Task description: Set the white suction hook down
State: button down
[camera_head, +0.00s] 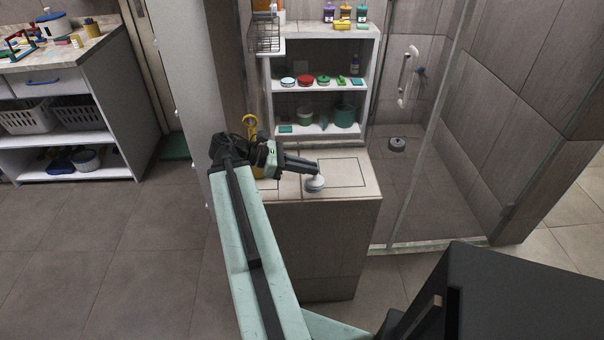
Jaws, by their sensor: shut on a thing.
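The white suction hook (315,184) is at the tip of my gripper (317,169), over the front part of a tiled ledge (362,190). It has a round pale disc at the bottom and a narrower upper part between the fingertips. My gripper is shut on it and points to the right. I cannot tell whether the disc touches the ledge top or hangs just above it. The fingers partly hide the hook's upper part. A thin dark rectangular outline (362,171) is marked on the ledge top, just right of the hook.
A yellow object (249,122) stands behind my wrist at the ledge's left. White shelves (310,88) with tins, pots and bottles rise behind the ledge. A glass shower panel (425,130) is to the right. The ledge's right part is clear.

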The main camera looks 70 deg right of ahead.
jog(key=shift+w, duration=0.1)
jog(key=s+d, duration=0.3)
jog(key=s+d+f+b, duration=0.1)
jog(key=s+d, duration=0.6)
jog(key=d, duration=0.1)
jog(key=shift+s+d+f, duration=0.25)
jog(key=shift+s, duration=0.1)
notch_tip(320, 180, down, 4)
jog(key=b, duration=0.4)
jog(key=shift+r, duration=0.25)
jog(key=c, duration=1.5)
grip_release()
